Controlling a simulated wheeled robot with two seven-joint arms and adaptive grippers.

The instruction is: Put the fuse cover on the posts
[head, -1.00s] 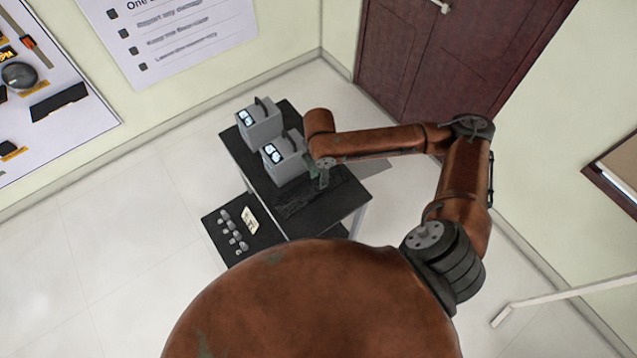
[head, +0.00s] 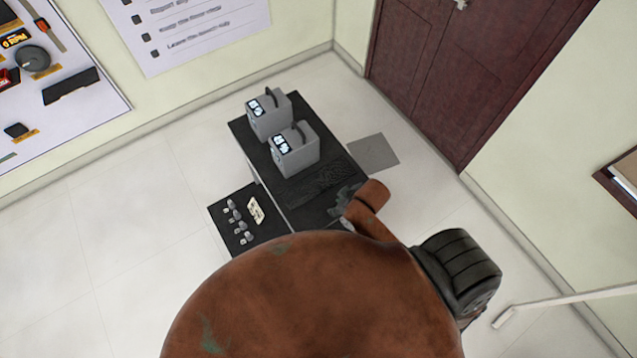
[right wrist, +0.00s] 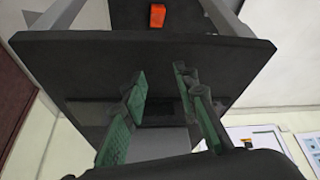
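Several grey upright pegs (head: 237,226), which look like the posts, stand on a low black side board (head: 224,206) in the head view. A small cream plate (head: 256,211) with dark marks lies beside them; I cannot tell if it is the fuse cover. My right gripper (head: 338,205) is at the near right edge of the black table, partly hidden by my arm. In the right wrist view its two green-padded fingers (right wrist: 165,95) are apart with nothing between them. A dark panel lies beyond them. My left gripper is not in view.
Two grey boxes with handles and lit screens, one farther back (head: 268,117) and one nearer (head: 297,153), stand on the black table (head: 243,131). A dark textured strip (head: 325,180) lies in front. An orange block (right wrist: 157,15) shows in the right wrist view. A grey floor plate (head: 373,153) lies right.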

